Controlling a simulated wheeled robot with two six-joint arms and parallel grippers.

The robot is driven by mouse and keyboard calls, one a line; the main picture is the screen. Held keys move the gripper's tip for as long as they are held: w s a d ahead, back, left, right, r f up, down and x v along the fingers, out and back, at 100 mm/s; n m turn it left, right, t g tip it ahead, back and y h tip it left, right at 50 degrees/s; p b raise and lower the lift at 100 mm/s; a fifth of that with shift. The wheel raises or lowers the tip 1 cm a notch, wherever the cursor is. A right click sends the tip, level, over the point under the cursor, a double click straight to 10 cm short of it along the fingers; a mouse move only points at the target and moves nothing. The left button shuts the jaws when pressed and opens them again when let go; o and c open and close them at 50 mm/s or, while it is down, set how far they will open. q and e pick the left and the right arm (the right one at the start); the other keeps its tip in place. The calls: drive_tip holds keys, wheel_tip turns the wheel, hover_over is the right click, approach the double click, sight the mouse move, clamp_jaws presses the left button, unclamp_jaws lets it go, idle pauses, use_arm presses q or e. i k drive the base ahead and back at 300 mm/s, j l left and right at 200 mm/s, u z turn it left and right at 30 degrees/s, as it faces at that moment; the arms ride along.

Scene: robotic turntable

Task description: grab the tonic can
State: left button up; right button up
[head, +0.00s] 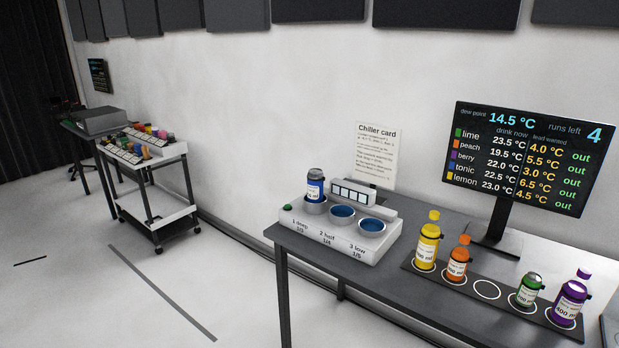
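The tonic can (315,188), with a blue and white label and a dark upper part, stands upright in the left well of the white chiller unit (367,247), the one marked 1 deep. Its lower end is hidden inside the well. The other two wells, 2 half and 3 low, hold no can and look blue inside. Neither of my grippers is in view.
The chiller stands on a dark table (310,258). To its right, a dark tray (424,272) holds a yellow bottle (427,243), orange bottle (459,260), green can (527,290) and purple bottle (570,300), with one empty ring. A monitor (527,155) stands behind. A cart (155,190) is far left.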

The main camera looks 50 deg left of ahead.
sight(315, 177)
drive_tip(key=j, duration=1.25)
drive_tip(key=i+j, duration=0.1)
drive_tip(key=j, duration=1.1)
